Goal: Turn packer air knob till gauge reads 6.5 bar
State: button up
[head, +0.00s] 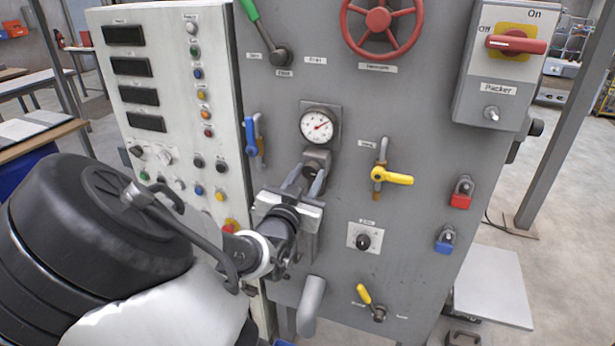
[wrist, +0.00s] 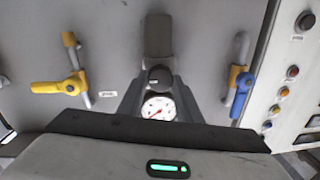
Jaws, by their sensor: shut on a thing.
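The round white pressure gauge (head: 317,126) is on the grey panel, its red needle pointing up and to the right; the scale numbers are too small to read. It also shows in the wrist view (wrist: 158,108), turned over. The dark air knob (head: 316,157) sits just below the gauge. My gripper (head: 306,180) is shut on this knob, one finger on each side, and partly hides it. In the wrist view the knob (wrist: 160,76) shows between the two fingertips.
A yellow lever valve (head: 392,178) is to the right of the knob and a blue lever valve (head: 250,137) to the left. A red handwheel (head: 378,20) is above. The Packer box with a red switch (head: 515,43) is at upper right. A grey pipe (head: 311,305) sticks out below.

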jog(key=shift+r+n+p, duration=0.35)
jog(key=shift+n+p, duration=0.45)
jog(key=shift+p, duration=0.3)
jog(key=shift+f+n, duration=0.3)
jog(key=shift+n, duration=0.3)
jog(key=o, duration=1)
jog(key=shift+o, duration=0.2)
jog(key=v, duration=1.7)
jog(key=shift+s, duration=0.25)
jog(key=shift+r, duration=0.1)
